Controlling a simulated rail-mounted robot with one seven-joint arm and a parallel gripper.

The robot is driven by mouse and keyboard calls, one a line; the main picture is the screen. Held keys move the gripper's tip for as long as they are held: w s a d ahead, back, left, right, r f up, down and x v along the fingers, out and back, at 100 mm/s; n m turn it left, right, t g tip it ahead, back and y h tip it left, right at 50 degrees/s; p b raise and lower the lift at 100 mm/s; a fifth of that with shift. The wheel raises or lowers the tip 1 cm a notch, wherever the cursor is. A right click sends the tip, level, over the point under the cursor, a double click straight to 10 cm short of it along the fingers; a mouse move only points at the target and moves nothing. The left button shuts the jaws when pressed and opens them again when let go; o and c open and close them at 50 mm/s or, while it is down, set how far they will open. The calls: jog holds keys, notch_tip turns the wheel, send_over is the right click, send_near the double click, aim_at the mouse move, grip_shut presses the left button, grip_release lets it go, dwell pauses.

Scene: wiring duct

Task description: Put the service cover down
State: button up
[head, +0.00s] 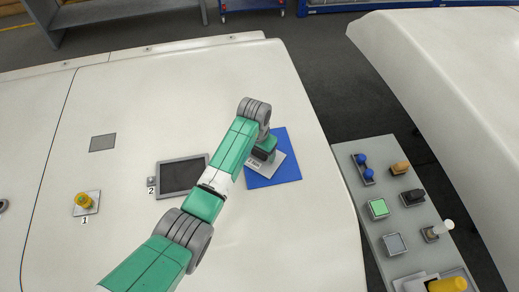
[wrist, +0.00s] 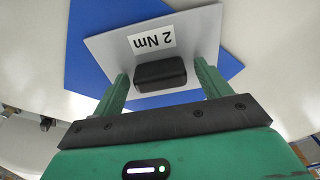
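The service cover (head: 276,167) is a light grey square plate with a black block handle and a "2 Nm" label. It appears to lie flat on the blue mat (head: 288,143), turned slightly against it. In the wrist view the cover (wrist: 108,48) shows with the blue mat (wrist: 88,20) behind it. My gripper (wrist: 161,76) has its two green fingers on either side of the black handle, with a gap at each side. It is open and holds nothing. In the head view my gripper (head: 264,150) hides part of the cover.
A dark framed opening (head: 183,176) marked 2 lies left of the mat. A yellow knob (head: 84,201) marked 1 and a small grey vent (head: 102,142) are farther left. White surface around the mat is clear.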

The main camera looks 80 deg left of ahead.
aim_at(257, 159)
notch_tip(257, 159, up, 12)
jog(key=s+d+p, duration=0.1)
jog(key=shift+r, duration=0.15)
dwell(0.5)
